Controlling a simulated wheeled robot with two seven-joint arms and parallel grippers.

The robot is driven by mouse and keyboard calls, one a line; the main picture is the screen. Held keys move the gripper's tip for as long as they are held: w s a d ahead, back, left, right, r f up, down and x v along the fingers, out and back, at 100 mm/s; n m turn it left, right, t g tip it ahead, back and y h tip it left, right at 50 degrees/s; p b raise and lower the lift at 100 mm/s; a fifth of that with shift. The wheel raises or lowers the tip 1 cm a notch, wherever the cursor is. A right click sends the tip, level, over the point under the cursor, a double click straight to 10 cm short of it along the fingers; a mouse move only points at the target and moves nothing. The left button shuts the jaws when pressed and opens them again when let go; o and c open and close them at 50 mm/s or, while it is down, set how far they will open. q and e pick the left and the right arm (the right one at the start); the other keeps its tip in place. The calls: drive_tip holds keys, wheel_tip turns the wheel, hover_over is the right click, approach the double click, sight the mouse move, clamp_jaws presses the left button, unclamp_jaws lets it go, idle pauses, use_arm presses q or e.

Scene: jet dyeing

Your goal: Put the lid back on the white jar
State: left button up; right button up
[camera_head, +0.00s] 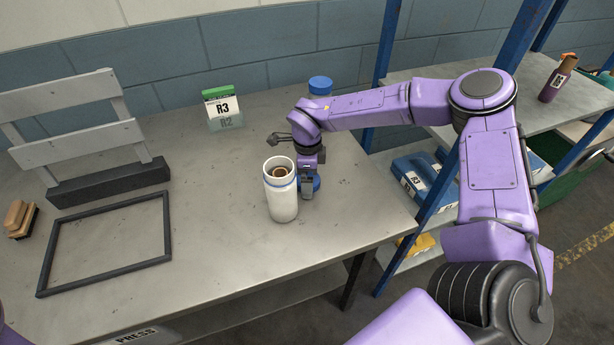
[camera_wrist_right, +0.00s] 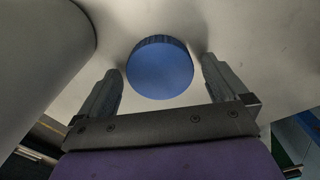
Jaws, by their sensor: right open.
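The white jar (camera_head: 282,197) stands upright and open on the grey table, with a brownish ring shape visible inside its mouth. A blue lid (camera_wrist_right: 160,68) lies on the table just right of the jar; part of it shows in the head view (camera_head: 316,183). My right gripper (camera_head: 308,192) points down at the lid, beside the jar. In the right wrist view its two fingers (camera_wrist_right: 162,85) are apart, with the lid between and slightly beyond them. The jar wall fills the left of that view. My left gripper is not in view.
A blue-capped container (camera_head: 320,86) and a green-topped R3 box (camera_head: 222,107) stand at the back. A dark frame (camera_head: 108,240), a slatted rack (camera_head: 75,130) and a brush (camera_head: 20,218) occupy the left. A shelf unit with blue posts (camera_head: 450,170) stands right.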

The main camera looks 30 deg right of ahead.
drive_tip(key=shift+f, duration=0.15)
drive_tip(key=c, duration=1)
wheel_tip(320, 180, up, 10)
drive_tip(key=b, duration=0.2)
